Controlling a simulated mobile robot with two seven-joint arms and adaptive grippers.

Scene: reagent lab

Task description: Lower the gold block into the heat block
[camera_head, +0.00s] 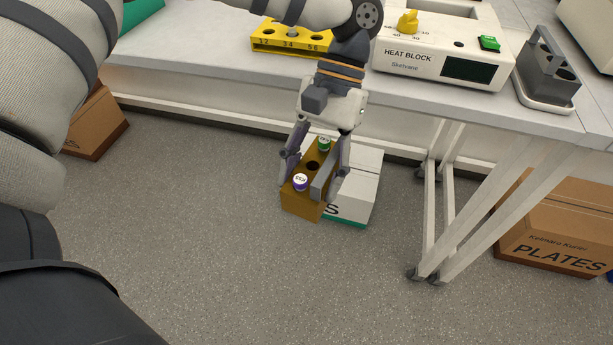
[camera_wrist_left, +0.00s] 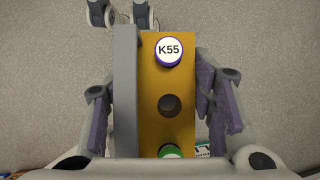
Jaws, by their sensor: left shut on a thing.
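The gold block (camera_head: 300,203) hangs in my left gripper (camera_head: 311,184) in front of the bench, below the bench top's level in the picture. My left gripper is shut on it, one finger on each side. In the left wrist view the gold block (camera_wrist_left: 150,105) has a grey strip along its left side, a white K55 cap with a purple rim, an empty middle hole and a green-rimmed cap, partly cut off. The white heat block (camera_head: 420,62) stands on the bench at the upper right, with a yellow knob, green switch and dark display. My right gripper is out of view.
A yellow numbered rack (camera_head: 268,40) and a grey holder (camera_head: 548,75) on a pale tray stand on either side of the heat block. The bench front edge (camera_head: 240,84) lies between gold block and heat block. A white carton (camera_head: 362,190) is on the floor behind the gold block.

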